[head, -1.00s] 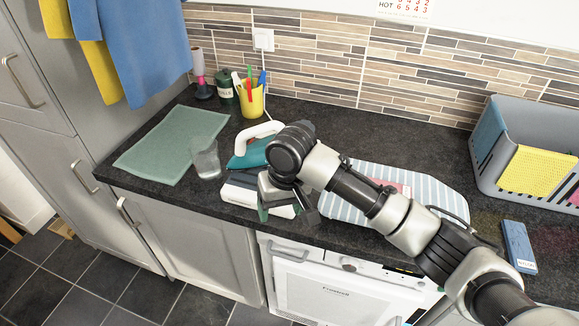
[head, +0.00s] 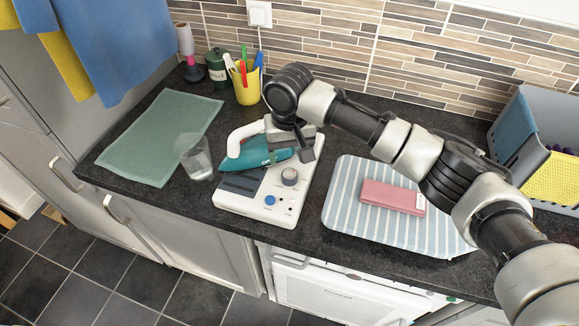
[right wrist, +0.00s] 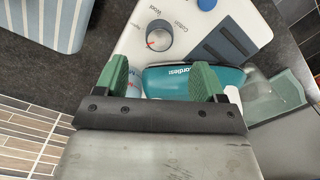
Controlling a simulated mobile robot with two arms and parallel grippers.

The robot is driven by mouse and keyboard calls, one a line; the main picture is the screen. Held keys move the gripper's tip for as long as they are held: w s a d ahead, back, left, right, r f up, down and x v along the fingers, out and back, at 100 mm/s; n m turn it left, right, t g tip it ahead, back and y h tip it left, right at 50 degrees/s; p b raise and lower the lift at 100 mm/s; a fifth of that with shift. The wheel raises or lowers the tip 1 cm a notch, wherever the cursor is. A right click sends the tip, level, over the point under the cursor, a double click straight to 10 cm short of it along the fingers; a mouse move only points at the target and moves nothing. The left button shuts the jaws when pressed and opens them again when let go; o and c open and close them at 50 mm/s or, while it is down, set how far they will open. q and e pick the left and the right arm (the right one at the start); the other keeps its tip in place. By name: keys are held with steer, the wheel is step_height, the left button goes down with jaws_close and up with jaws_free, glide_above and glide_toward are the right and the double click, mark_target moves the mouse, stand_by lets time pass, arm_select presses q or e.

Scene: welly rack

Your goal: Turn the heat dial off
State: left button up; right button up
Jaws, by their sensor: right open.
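The heat dial (head: 289,176) is a grey round knob on the white iron base (head: 258,207). In the right wrist view the dial (right wrist: 159,36) has a red mark on its lower left side, with the printed words Wool and Cotton beside it. A teal cordless iron (head: 258,157) with a white handle rests at the back of the base. My right gripper (right wrist: 160,72) is open and empty; its green fingers are over the iron's side, apart from the dial. In the head view its fingers are partly hidden. My left gripper is out of view.
A blue button (head: 270,201) sits on the base's front. A clear glass (head: 196,158) and green mat (head: 160,138) are to the left. A yellow pen cup (head: 247,88) stands behind.

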mark_target(290, 174)
step_height(290, 174, down, 6)
steer(key=shift+w+f+p, duration=0.15)
steer(key=shift+f+p, duration=0.05)
steer(key=shift+p, duration=0.35)
steer(key=shift+f, duration=0.75)
steer(key=shift+c, duration=0.3)
steer(key=c, duration=0.9)
